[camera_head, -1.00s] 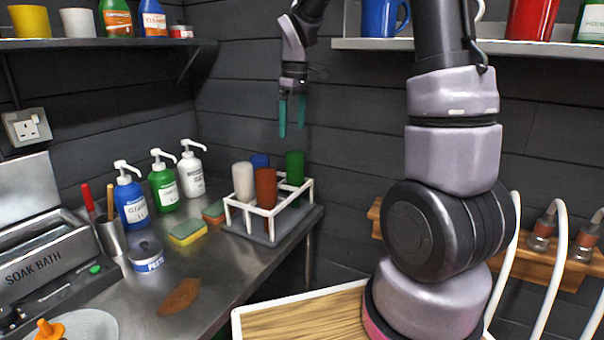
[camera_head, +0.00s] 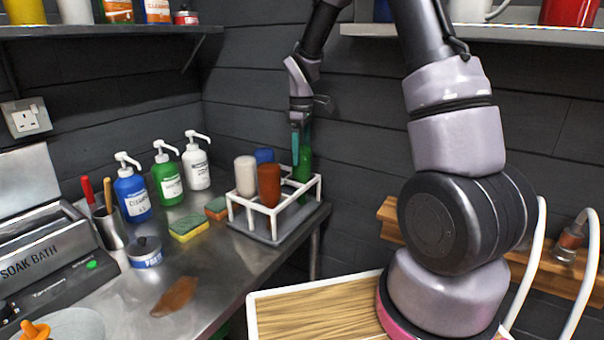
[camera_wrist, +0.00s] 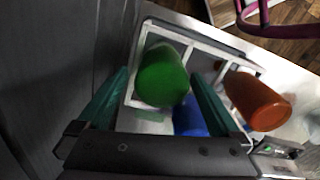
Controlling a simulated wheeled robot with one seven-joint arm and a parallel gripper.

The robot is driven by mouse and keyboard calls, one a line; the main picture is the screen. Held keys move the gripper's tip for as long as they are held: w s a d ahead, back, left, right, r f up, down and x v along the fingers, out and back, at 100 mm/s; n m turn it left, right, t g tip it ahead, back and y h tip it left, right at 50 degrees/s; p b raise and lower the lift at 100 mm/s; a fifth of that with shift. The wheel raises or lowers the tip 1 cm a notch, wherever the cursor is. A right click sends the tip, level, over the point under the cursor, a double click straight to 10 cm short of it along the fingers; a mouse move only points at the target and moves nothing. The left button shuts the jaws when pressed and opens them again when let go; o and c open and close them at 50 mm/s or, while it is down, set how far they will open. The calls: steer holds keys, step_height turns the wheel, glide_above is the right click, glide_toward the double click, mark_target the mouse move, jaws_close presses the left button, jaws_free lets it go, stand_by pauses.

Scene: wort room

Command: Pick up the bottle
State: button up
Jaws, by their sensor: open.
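A green bottle (camera_head: 303,163) stands in the back right part of a white rack (camera_head: 262,208) at the counter's right end. It shows a plain rounded top, with no neck visible. In the wrist view the green bottle (camera_wrist: 163,76) lies between the two teal fingers of my gripper (camera_wrist: 158,98). My gripper (camera_head: 300,146) is open, with its fingers down at the bottle's upper part in the head view. Whether a finger touches it I cannot tell. The rack also holds a red-brown bottle (camera_head: 269,185), a pale bottle (camera_head: 245,175) and a partly hidden blue bottle (camera_head: 264,156).
A dark plank wall (camera_head: 250,60) stands close behind the rack. Sponges (camera_head: 189,228) and pump bottles (camera_head: 167,180) are left of it. A shelf (camera_head: 470,32) hangs at upper right. A soak bath (camera_head: 45,250) sits at far left. The front counter has a brown stain (camera_head: 175,297).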

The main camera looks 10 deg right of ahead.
mark_target(302, 163)
step_height(302, 163, down, 4)
steer(key=shift+s+f, duration=0.1)
steer(key=c, duration=1.6)
